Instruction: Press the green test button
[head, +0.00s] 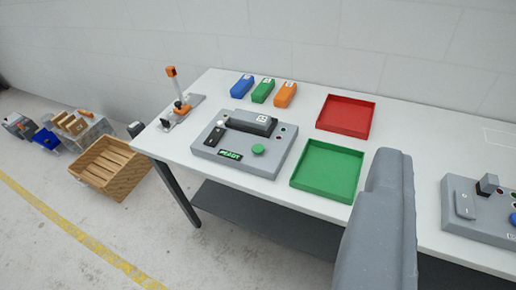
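The green test button (258,150) is a round green knob on top of a grey test device (212,146) on the white table. A green READY display (230,155) is to its left, and a dark block with a white label (252,122) is behind it on the device. Nothing touches the button. A grey part of my gripper or arm (385,225) rises at the lower right, in front of the table and well to the right of the button. I cannot make out two separate fingers or any held thing.
Behind the device are blue, green and orange labelled blocks (263,91). Red (345,117) and green (328,172) trays are to its right. An orange-topped stand (172,90) is at the back left. Another grey device (480,210) is far right. A wooden crate (112,168) is on the floor.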

